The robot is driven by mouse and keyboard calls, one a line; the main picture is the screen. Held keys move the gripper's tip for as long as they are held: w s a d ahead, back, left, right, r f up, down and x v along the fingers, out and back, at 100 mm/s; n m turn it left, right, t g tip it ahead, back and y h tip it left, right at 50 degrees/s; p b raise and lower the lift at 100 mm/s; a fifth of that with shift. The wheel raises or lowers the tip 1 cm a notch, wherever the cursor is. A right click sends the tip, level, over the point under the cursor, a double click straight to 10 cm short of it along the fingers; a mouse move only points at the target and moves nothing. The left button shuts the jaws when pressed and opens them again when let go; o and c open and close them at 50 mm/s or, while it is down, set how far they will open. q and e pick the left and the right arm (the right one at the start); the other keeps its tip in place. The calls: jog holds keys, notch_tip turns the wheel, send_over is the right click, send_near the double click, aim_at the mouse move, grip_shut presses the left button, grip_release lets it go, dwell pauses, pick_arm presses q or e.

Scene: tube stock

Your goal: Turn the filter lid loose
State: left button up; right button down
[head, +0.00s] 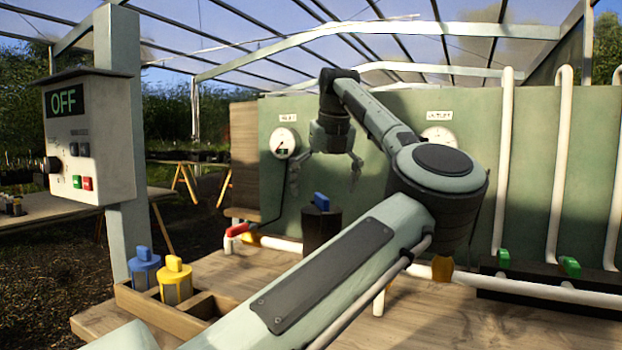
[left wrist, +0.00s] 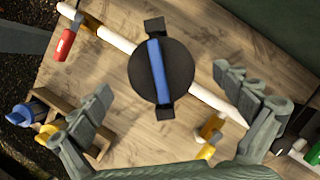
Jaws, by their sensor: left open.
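The filter lid is a round black cap with a raised blue bar across it; its blue bar (head: 321,202) shows at the middle of the head view on a dark filter housing (head: 321,230). From above, the lid (left wrist: 178,72) shows in the left wrist view, with a black tab at each end of the bar. My left gripper (head: 324,185) is open and points down above the lid, its fingers apart on either side. In the left wrist view its fingertips (left wrist: 165,88) stand wide of the lid and do not touch it. My right gripper is not in view.
A white pipe (left wrist: 118,40) runs through the housing, with a red-handled valve (head: 237,230) on the left. A wooden box (head: 190,325) holds blue-topped and yellow-topped cartridges (head: 176,281). A control box (head: 88,135) reads OFF. Two gauges (head: 284,143) sit on the green panel behind.

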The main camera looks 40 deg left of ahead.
aim_at(323, 196)
pick_arm(q)
jog(key=x, duration=0.3)
jog(key=shift+s, duration=0.15)
jog(key=shift+a+f, duration=0.1)
jog(key=shift+f, duration=0.1)
jog(key=c, duration=1.1)
jog(key=shift+c, duration=0.2)
jog(key=shift+r+p, duration=0.2)
jog(key=shift+p, duration=0.35)
jog(key=shift+n+g+y+p, duration=0.35)
jog(key=shift+n+p, duration=0.3)
jog(key=shift+n, duration=0.35)
jog(key=shift+f+n+g, duration=0.15)
jog(key=shift+n+g, duration=0.4)
jog(key=shift+n, duration=0.85)
